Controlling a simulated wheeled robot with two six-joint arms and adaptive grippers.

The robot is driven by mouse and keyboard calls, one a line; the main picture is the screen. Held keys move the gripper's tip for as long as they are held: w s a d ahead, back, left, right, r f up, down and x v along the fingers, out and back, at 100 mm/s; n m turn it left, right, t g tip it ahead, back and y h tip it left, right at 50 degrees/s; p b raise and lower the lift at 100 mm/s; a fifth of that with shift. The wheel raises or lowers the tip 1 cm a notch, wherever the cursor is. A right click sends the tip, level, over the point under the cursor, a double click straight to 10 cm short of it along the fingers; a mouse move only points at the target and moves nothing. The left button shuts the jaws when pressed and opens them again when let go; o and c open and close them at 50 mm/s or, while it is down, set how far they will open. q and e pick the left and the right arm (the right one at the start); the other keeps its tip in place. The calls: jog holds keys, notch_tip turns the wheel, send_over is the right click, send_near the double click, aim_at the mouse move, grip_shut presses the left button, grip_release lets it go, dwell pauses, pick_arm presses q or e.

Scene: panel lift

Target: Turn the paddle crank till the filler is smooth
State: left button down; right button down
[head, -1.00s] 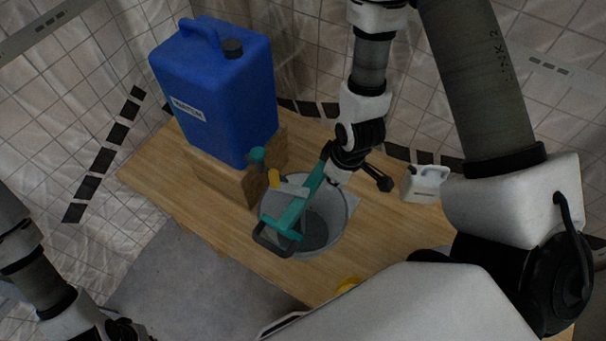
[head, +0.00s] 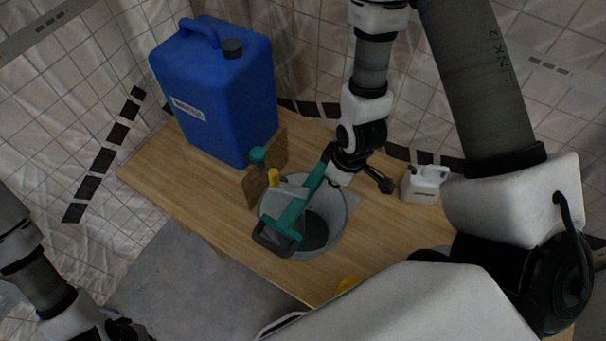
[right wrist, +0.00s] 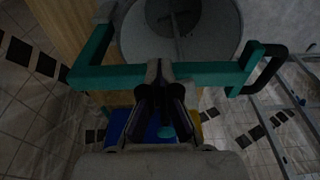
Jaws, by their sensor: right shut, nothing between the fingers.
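A grey bucket (head: 336,226) stands on the wooden table with dark grey filler (head: 313,232) inside. A teal bar frame (head: 291,215) with a black loop handle (head: 272,242) lies across its top. A grey plate with a yellow knob (head: 273,178) and a teal knob (head: 257,155) are beside it. I cannot tell which part is the paddle crank. My right gripper (head: 334,170) is at the far end of the teal bar. In the right wrist view its fingers (right wrist: 160,72) are shut and empty, over the teal bar (right wrist: 215,73). My left arm's end (head: 125,330) is cut off at the lower edge.
A large blue canister (head: 220,95) stands on the table (head: 165,175) behind the bucket. An upright wooden board (head: 252,187) is between them. A small white jug (head: 424,185) stands at the right. The table's left end is clear.

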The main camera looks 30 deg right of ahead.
jog(key=w, duration=0.5)
jog(key=shift+d+f, duration=0.1)
jog(key=shift+d, duration=0.1)
jog(key=s, duration=0.5)
jog(key=w, duration=0.5)
jog(key=shift+w, duration=0.1)
grip_release()
